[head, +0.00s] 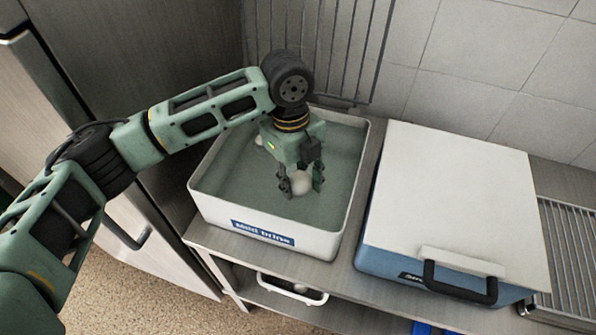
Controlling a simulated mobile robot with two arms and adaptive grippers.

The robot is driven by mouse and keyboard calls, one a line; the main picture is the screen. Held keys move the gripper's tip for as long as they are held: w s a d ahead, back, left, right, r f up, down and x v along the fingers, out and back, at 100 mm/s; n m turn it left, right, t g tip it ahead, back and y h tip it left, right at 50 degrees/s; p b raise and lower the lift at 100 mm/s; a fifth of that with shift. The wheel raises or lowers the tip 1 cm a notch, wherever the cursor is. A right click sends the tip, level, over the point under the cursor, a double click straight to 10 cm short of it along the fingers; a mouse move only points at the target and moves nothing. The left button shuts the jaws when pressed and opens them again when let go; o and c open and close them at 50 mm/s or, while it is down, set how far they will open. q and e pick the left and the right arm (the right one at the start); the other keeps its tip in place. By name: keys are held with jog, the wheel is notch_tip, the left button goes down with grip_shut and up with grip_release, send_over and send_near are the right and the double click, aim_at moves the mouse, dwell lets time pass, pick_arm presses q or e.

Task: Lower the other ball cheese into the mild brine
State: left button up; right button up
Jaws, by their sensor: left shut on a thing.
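A white tub of mild brine (205,196), labelled on its front, stands on the steel counter, filled with greenish liquid. My left gripper (301,185) reaches down into the tub and is shut on a pale round ball cheese (301,182). The ball is at or just above the liquid; I cannot tell whether it touches it. Another small pale round thing (259,141) shows behind the gripper in the tub, partly hidden by it. My right gripper does not show.
A blue box with a closed white lid (450,190) and a black handle stands right of the tub. A wire rack (572,250) is at the far right. A white basket (291,289) sits on the shelf below. A dark rod grille (318,45) hangs behind.

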pick_arm(q)
jog(key=shift+f, duration=0.9)
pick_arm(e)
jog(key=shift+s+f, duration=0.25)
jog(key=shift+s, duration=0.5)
pick_arm(q)
jog(key=o, duration=1.2)
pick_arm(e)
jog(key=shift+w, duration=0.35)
pick_arm(q)
jog(key=shift+o, duration=0.6)
jog(key=o, duration=0.4)
jog(key=shift+r, duration=0.1)
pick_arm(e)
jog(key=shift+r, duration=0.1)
pick_arm(q)
notch_tip(320, 180, up, 10)
jog(key=p, duration=1)
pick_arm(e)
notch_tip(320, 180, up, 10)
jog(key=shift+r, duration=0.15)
